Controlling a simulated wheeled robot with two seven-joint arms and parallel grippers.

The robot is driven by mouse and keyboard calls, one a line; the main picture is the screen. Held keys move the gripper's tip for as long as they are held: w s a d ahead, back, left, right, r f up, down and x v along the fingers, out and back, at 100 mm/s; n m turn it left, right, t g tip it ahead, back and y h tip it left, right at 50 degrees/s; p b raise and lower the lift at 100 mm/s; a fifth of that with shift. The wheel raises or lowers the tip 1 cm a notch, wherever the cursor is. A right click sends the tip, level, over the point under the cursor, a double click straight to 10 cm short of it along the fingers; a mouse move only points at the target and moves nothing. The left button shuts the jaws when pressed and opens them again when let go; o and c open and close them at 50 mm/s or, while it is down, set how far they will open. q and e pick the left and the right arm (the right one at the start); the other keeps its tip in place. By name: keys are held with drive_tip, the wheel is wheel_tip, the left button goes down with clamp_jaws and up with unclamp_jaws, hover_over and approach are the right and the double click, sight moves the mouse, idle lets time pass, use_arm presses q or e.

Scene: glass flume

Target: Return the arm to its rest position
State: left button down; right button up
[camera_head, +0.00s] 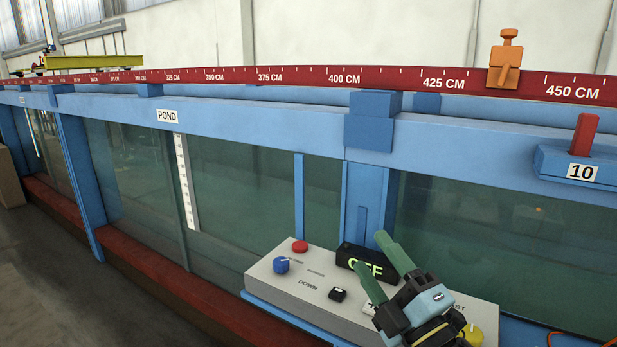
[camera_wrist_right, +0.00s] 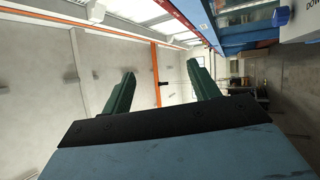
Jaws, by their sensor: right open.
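My right gripper (camera_head: 385,264) has two green fingers spread apart with nothing between them. In the head view it appears in front of the control box (camera_head: 320,300) and covers part of its right side. In the right wrist view the open fingers (camera_wrist_right: 160,92) point toward a far wall and floor of the hall, with empty space between them. I cannot tell whether the gripper touches the box. My left gripper is not in view.
The control box carries a red button (camera_head: 300,246), a blue knob (camera_head: 281,265), a black switch (camera_head: 338,294), a display reading OFF (camera_head: 362,262) and a yellow knob (camera_head: 472,334). Behind it runs the blue-framed flume (camera_head: 270,133) with a red scale rail (camera_head: 300,77) and an orange slider (camera_head: 505,62).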

drive_tip(key=s+d+f+m+g+h, duration=0.45)
drive_tip(key=f+m, duration=0.35)
drive_tip(key=f, duration=0.2)
drive_tip(key=s+d+f+m+g+h, duration=0.3)
drive_tip(key=d+f+m+h, duration=0.35)
drive_tip(key=f, duration=0.25)
drive_tip(key=s+f+m+g, duration=0.3)
drive_tip(key=s+f+g, duration=0.25)
drive_tip(key=s, duration=0.35)
drive_tip(key=s+f+m+g, duration=0.35)
drive_tip(key=s+f, duration=0.25)
drive_tip(key=s, duration=0.4)
wheel_tip(320, 180, down, 24)
drive_tip(key=d+n+g, duration=0.1)
drive_tip(key=s+d+f, duration=0.2)
drive_tip(key=s+f, duration=0.5)
drive_tip(key=s, duration=0.1)
drive_tip(key=s+d+f+g, duration=0.1)
drive_tip(key=s+f, duration=0.7)
drive_tip(key=s, duration=0.1)
drive_tip(key=shift+d+f, duration=0.25)
drive_tip(key=shift+d, duration=0.15)
